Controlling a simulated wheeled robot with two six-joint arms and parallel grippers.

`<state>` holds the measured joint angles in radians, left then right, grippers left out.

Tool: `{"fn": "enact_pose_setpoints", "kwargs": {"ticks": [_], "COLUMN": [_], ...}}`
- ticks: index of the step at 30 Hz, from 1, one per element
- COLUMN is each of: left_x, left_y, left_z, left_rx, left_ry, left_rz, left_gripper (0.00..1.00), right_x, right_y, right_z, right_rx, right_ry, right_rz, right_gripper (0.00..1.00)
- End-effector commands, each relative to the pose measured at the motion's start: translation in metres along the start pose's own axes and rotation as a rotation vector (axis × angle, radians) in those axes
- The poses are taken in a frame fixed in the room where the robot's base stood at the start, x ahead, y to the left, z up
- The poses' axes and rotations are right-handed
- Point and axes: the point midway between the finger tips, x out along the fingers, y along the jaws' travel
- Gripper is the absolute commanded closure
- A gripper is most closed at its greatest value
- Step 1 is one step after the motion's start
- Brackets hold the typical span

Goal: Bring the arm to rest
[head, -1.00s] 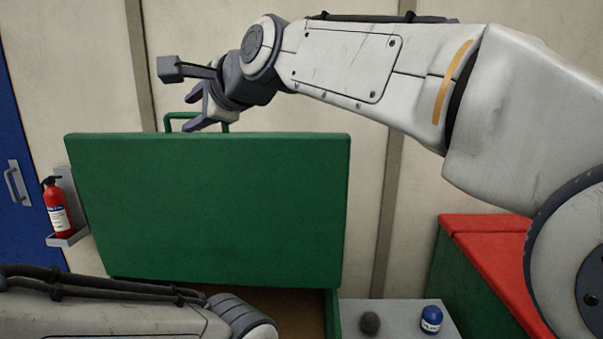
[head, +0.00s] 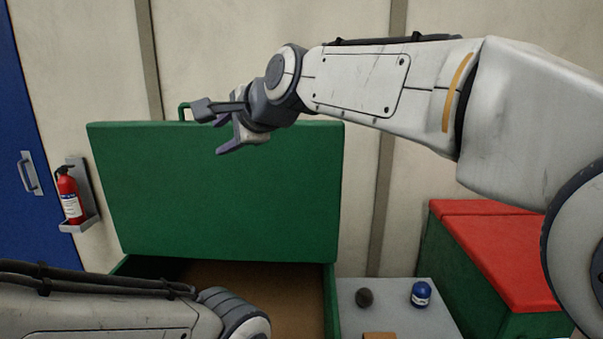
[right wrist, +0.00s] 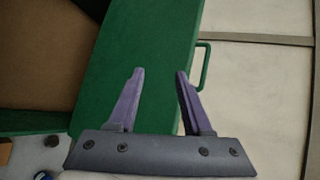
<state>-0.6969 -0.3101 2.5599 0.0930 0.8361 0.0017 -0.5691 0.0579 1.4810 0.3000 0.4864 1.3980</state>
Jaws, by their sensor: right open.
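My right arm reaches across the head view from the right. Its gripper (head: 229,134) is open and empty, in front of the raised green lid (head: 230,200) of a green chest. In the right wrist view, the two purple fingers (right wrist: 158,95) stand apart with nothing between them, and the lid (right wrist: 150,45) shows behind them. My left arm shows at the lower left of the head view; its gripper is out of the frame.
The open chest has a brown inside (head: 255,285). Right of it, a grey surface (head: 395,305) bears a dark round lump (head: 364,298) and a blue jar (head: 421,294). A red-topped green box (head: 500,250) stands at right. A fire extinguisher (head: 70,196) hangs at left.

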Motion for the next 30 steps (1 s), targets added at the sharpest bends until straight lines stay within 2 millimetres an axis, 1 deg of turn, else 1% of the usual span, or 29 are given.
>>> {"fn": "enact_pose_setpoints", "kwargs": {"ticks": [1,5,8,10,11,12,14,15,17,18,21,24,27,30], "left_x": [0.0,0.0,0.0,0.0,0.0,0.0,0.0,0.0,0.0,0.0,0.0,0.0,0.0,0.0], "left_y": [0.0,0.0,0.0,0.0,0.0,0.0,0.0,0.0,0.0,0.0,0.0,0.0,0.0,0.0], "left_z": [0.0,0.0,0.0,0.0,0.0,0.0,0.0,0.0,0.0,0.0,0.0,0.0,0.0,0.0], "left_rx": [0.0,0.0,0.0,0.0,0.0,0.0,0.0,0.0,0.0,0.0,0.0,0.0,0.0,0.0], "left_ry": [0.0,0.0,0.0,0.0,0.0,0.0,0.0,0.0,0.0,0.0,0.0,0.0,0.0,0.0], "left_rz": [0.0,0.0,0.0,0.0,0.0,0.0,0.0,0.0,0.0,0.0,0.0,0.0,0.0,0.0], "left_gripper": [0.5,0.5,0.5,0.5,0.5,0.5,0.5,0.5,0.5,0.5,0.5,0.5,0.5,0.5], "right_x": [0.003,0.009,0.012,0.011,0.011,0.008,0.001,-0.005,-0.018,-0.027,-0.05,-0.069,-0.086,-0.102], "right_y": [0.012,0.043,0.073,0.101,0.116,0.137,0.174,0.201,0.24,0.265,0.315,0.352,0.383,0.409], "right_z": [-0.012,-0.04,-0.067,-0.088,-0.1,-0.114,-0.139,-0.154,-0.174,-0.184,-0.201,-0.209,-0.213,-0.214], "right_rx": [-0.025,-0.115,-0.2,-0.269,-0.303,-0.354,-0.436,-0.495,-0.578,-0.629,-0.732,-0.804,-0.86,-0.905], "right_ry": [0.021,0.068,0.106,0.13,0.141,0.153,0.165,0.166,0.155,0.142,0.096,0.046,-0.005,-0.056], "right_rz": [0.023,0.087,0.152,0.213,0.245,0.294,0.377,0.438,0.528,0.584,0.696,0.778,0.84,0.891], "right_gripper": [0.5,0.5,0.5,0.5,0.5,0.5,0.5,0.5,0.5,0.5,0.5,0.5,0.5,0.5]}}
